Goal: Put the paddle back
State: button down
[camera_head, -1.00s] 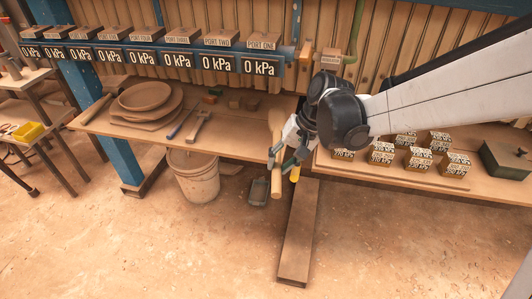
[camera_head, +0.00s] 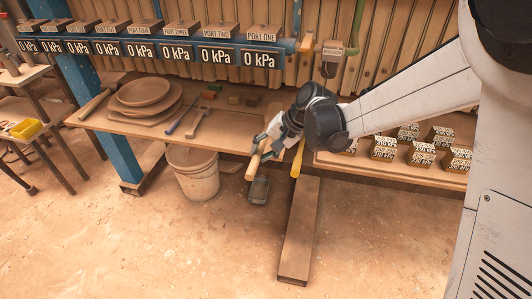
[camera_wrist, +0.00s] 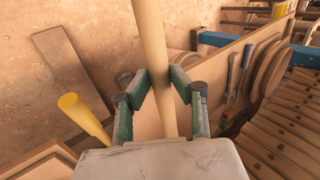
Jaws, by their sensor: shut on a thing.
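My gripper (camera_head: 264,147) is shut on the paddle (camera_head: 254,167), a long pale wooden shaft, at the front edge of the bench. The shaft's lower end points down and toward the front, and the paddle is tilted. Part of its upper end is hidden behind my gripper and wrist in the head view. In the wrist view, the paddle (camera_wrist: 151,45) runs up between the green fingers (camera_wrist: 160,92) and leaves the picture at the top.
A wooden bench (camera_head: 130,125) holds stacked round plates (camera_head: 145,95) and tools. A yellow handle (camera_head: 297,160) is just right of my gripper. A white bucket (camera_head: 194,175) stands below. Pressure-marked blocks (camera_head: 383,149) sit on the right bench. A plank (camera_head: 299,232) lies in front.

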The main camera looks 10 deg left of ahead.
jog(key=shift+w+f, duration=0.35)
jog(key=shift+w, duration=0.2)
notch_tip(320, 180, down, 4)
jog(key=shift+r+b, duration=0.1)
jog(key=shift+b, duration=0.4)
jog(key=c, duration=1.5)
grip_release()
jog(key=shift+p+v, duration=1.05)
jog(key=shift+v, duration=4.9)
